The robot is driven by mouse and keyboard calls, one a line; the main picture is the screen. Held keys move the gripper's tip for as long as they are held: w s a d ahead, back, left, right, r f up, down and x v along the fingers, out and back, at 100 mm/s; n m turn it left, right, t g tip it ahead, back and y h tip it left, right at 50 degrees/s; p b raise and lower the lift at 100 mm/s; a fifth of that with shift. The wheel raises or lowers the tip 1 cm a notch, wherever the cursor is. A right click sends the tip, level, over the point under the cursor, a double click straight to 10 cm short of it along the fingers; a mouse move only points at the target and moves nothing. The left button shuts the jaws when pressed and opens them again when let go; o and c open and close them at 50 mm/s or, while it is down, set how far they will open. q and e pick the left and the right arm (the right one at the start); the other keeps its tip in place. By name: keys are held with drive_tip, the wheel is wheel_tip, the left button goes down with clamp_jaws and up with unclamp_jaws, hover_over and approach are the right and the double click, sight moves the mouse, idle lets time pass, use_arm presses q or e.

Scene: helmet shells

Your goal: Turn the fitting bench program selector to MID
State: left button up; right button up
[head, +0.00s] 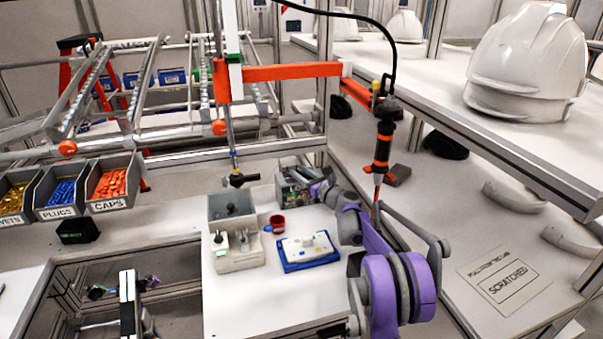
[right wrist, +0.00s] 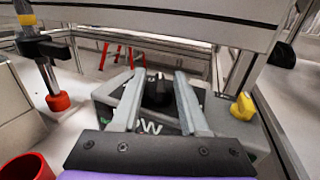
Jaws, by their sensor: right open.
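The program selector is a black knob (right wrist: 158,90) on a grey box, seen in the right wrist view. Part of a white label, reading "OW", shows below the knob; the rest is hidden by my fingers. In the head view the grey selector box (head: 288,184) stands at the back of the white bench, partly covered by my right arm. My right gripper (right wrist: 156,88) is open, with one finger on each side of the knob. I cannot tell whether the fingers touch it. The pointer direction is unclear. I cannot make out my left gripper.
A red cup (head: 277,223) and a blue-edged tray (head: 309,252) lie on the bench near my right arm. Grey boxes (head: 236,254) stand to the left. A hanging driver (head: 382,150) is close behind the arm. A yellow piece (right wrist: 243,106) sits at the box's right.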

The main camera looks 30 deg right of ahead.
clamp_jaws()
drive_tip(key=shift+a+r+m+h, duration=0.15)
drive_tip(key=shift+m+h, duration=0.25)
drive_tip(key=shift+h, duration=0.2)
drive_tip(key=m+h+p, duration=0.1)
drive_tip(key=h, duration=0.1)
drive_tip(key=r+m+h+p, duration=0.1)
drive_tip(key=h+p, duration=0.1)
drive_tip(key=shift+w+m, duration=0.1)
drive_tip(key=shift+m, duration=0.2)
drive_tip(key=shift+f+m+h+p, duration=0.3)
drive_tip(key=shift+m+h, duration=0.1)
drive_tip(key=shift+h, duration=0.3)
drive_tip(key=shift+f+m+g, duration=0.25)
drive_tip(key=shift+m+g, duration=0.05)
drive_tip(key=shift+g, duration=0.1)
use_arm(q)
drive_tip(key=w+r, duration=0.3)
drive_tip(key=r, duration=0.3)
drive_tip(key=shift+w+t, duration=0.15)
drive_tip(key=shift+t, duration=0.25)
use_arm(e)
drive_tip(key=shift+f+h, duration=0.15)
drive_tip(key=shift+h, duration=0.25)
